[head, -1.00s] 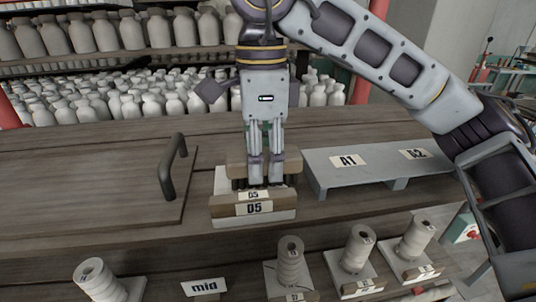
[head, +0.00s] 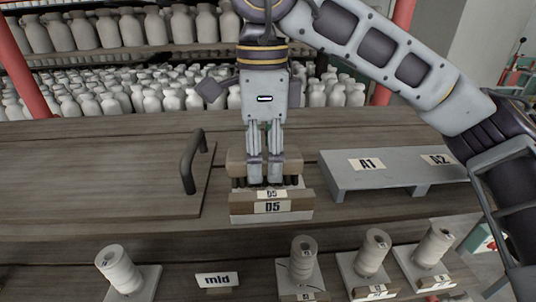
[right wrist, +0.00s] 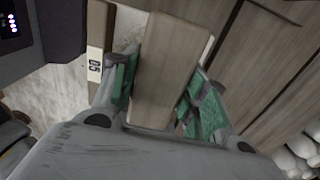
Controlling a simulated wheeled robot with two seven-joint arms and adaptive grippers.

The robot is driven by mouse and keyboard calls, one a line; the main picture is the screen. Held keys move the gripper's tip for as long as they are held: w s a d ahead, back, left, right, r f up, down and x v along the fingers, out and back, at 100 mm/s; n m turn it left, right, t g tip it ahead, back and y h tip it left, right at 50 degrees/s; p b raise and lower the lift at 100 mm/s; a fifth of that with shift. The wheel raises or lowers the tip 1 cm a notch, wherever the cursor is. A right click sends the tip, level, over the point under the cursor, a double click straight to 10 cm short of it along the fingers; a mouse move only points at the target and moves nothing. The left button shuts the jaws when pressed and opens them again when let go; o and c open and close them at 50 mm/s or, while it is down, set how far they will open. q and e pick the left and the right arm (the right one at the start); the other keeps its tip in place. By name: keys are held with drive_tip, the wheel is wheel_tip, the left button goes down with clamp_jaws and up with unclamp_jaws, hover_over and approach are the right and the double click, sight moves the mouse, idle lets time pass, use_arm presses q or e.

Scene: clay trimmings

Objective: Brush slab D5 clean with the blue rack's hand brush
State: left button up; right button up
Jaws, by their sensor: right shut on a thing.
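Slab D5 (head: 300,183) is pale, lies on the wooden bench and is mostly hidden under the brush. A wooden strip with D5 labels (head: 272,207) stands along its front. The label also shows in the right wrist view (right wrist: 94,65). My right gripper (head: 265,180) is shut on the hand brush (head: 237,166), a wooden block with dark bristles pointing down. The brush is over the slab, its bristles at or close to the surface; exact contact cannot be told. In the right wrist view the brush (right wrist: 166,60) sits between the green finger pads. My left gripper is not in view.
A grey raised stand (head: 395,172) labelled A1 and A2 is right of the slab. A board with a dark handle (head: 193,160) is to the left. Coiled pale pieces on tiles (head: 303,262) and a "mid" sign (head: 217,280) line a lower front shelf. Bottles fill shelves behind.

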drive_tip(key=shift+a, duration=0.8)
drive_tip(key=shift+a+f, duration=0.1)
drive_tip(key=shift+a, duration=0.25)
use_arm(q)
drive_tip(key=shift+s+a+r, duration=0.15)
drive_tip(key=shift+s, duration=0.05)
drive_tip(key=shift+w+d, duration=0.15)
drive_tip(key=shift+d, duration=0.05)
use_arm(e)
drive_tip(key=shift+s, duration=0.1)
drive_tip(key=shift+s, duration=0.6)
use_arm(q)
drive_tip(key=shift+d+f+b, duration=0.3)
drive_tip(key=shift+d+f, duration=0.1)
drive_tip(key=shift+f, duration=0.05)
use_arm(e)
drive_tip(key=shift+s, duration=0.8)
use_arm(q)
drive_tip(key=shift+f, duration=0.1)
use_arm(e)
drive_tip(key=shift+d, duration=0.15)
